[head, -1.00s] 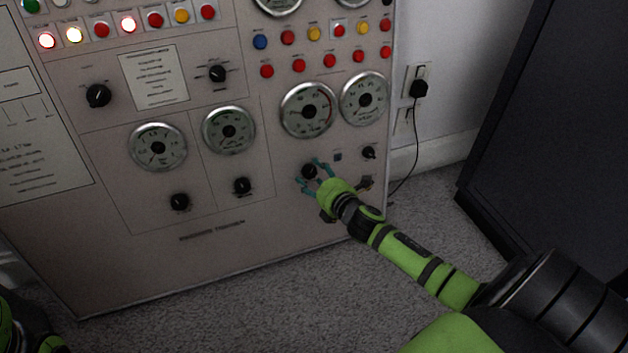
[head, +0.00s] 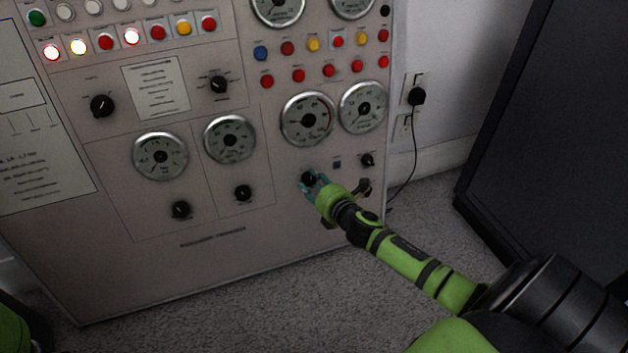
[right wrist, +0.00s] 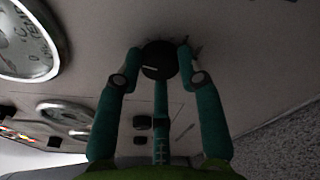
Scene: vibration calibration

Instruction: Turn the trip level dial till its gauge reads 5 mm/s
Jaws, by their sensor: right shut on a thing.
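A round black dial (head: 309,177) sits low on the panel's right part, below a round gauge with a red arc (head: 307,118). My right gripper (head: 312,183) is at this dial, its teal fingers shut around it. In the right wrist view the fingers (right wrist: 158,66) lie on both sides of the black dial (right wrist: 159,60), which bears a pale pointer line. The gauge's needle shows, but its numbers are too blurred to read in the head view. My left gripper is not in view; only a bit of green arm shows at the lower left.
More dials stand nearby: one small black knob (head: 367,160) to the right and another (head: 243,193) to the left. Rows of coloured buttons (head: 298,76) lie above. A plug with a hanging cord (head: 417,96) is on the wall. A dark cabinet (head: 550,130) stands at the right.

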